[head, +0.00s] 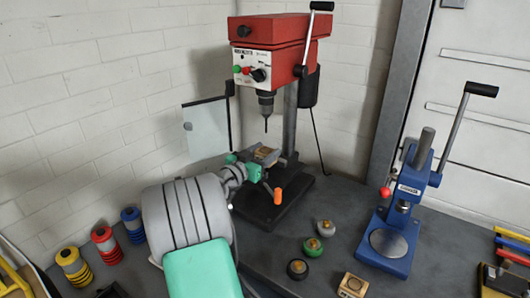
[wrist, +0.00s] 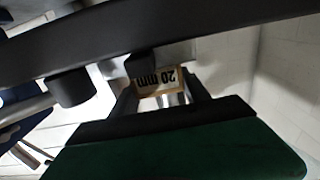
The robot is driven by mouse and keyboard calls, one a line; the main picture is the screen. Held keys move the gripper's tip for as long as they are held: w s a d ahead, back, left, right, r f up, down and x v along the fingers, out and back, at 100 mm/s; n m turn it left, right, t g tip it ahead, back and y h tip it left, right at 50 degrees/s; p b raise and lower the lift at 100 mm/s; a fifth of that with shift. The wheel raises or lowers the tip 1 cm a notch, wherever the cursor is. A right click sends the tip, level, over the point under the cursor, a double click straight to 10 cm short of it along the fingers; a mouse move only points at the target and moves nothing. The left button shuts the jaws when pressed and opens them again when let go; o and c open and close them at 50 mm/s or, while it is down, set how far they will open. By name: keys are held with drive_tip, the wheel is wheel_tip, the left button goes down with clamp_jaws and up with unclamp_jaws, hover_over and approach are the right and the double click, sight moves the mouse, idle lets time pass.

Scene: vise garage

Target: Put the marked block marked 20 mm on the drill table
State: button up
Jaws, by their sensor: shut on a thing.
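The block marked 20 mm (wrist: 155,81) is between my gripper's fingers (wrist: 160,97) in the wrist view, its printed label upside down. My gripper (head: 256,163) is shut on it, at the drill press below the chuck. In the head view a small wooden block face (head: 266,152) shows at the gripper, beside the drill bit's line. The drill press (head: 270,60) is red, with a black base (head: 262,212). The drill table is mostly hidden by my gripper and arm; I cannot tell whether the block touches it.
A clear guard (head: 208,127) hangs left of the chuck, and an orange-tipped handle (head: 278,195) sticks out below. A blue press (head: 402,205) stands right. Several round knobs (head: 313,245) and another wooden block (head: 352,286) lie on the bench. Coloured spools (head: 104,240) stand left.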

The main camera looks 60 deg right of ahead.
drive_tip(key=shift+f+b, duration=0.55)
drive_tip(key=shift+b, duration=0.2)
drive_tip(key=o, duration=1.4)
drive_tip(key=shift+r, duration=0.1)
